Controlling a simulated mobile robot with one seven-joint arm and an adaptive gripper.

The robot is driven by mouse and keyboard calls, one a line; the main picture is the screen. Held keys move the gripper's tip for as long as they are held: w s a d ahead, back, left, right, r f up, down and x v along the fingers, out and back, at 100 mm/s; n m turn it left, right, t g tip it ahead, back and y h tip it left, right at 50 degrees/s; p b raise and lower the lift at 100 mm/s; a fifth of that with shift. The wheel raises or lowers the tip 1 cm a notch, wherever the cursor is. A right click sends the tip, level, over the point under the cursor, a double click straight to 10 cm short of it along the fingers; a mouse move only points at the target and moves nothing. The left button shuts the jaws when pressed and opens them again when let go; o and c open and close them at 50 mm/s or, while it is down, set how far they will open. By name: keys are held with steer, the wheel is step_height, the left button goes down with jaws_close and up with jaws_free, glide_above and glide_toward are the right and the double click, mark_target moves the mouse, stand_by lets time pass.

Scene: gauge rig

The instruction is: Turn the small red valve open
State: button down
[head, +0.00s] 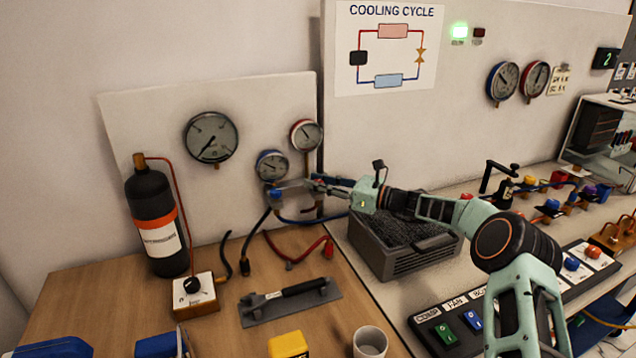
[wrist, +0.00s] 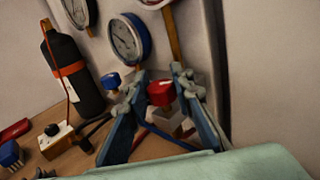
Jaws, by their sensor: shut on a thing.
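The small red valve (wrist: 161,93) is a red knob on the manifold below the red-rimmed gauge (head: 305,135). In the wrist view it sits between the two fingers of my gripper (wrist: 158,92), which is shut on it. In the head view my gripper (head: 314,185) reaches the manifold from the right and hides the red knob. A blue valve knob (wrist: 111,80) sits left of the fingers, below the blue gauge (wrist: 129,40). It also shows in the head view (head: 275,194).
A black cylinder (head: 155,225) with an orange band stands at the left. A small switch box (head: 196,295) and a flat grey tool (head: 290,301) lie on the wooden bench. Red and blue hoses hang below the manifold. A dark finned crate (head: 385,258) stands under my arm.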

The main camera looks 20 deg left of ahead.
steer(key=shift+w+a+r+n+g+b, duration=0.2)
steer(key=shift+r+n+g+b, duration=0.2)
steer(key=shift+n+g+b, duration=0.55)
steer(key=shift+w+d+r+g, duration=0.1)
steer(key=shift+r+g, duration=0.05)
steer(key=shift+g, duration=0.2)
steer(key=shift+w+d, duration=0.1)
steer(key=shift+d, duration=0.15)
steer(key=c, duration=1.7)
jaws_free()
steer(key=shift+c, duration=0.2)
steer(key=shift+o, duration=0.4)
steer(key=shift+f, duration=0.2)
steer(key=d, duration=1.2)
steer(key=shift+s, duration=0.3)
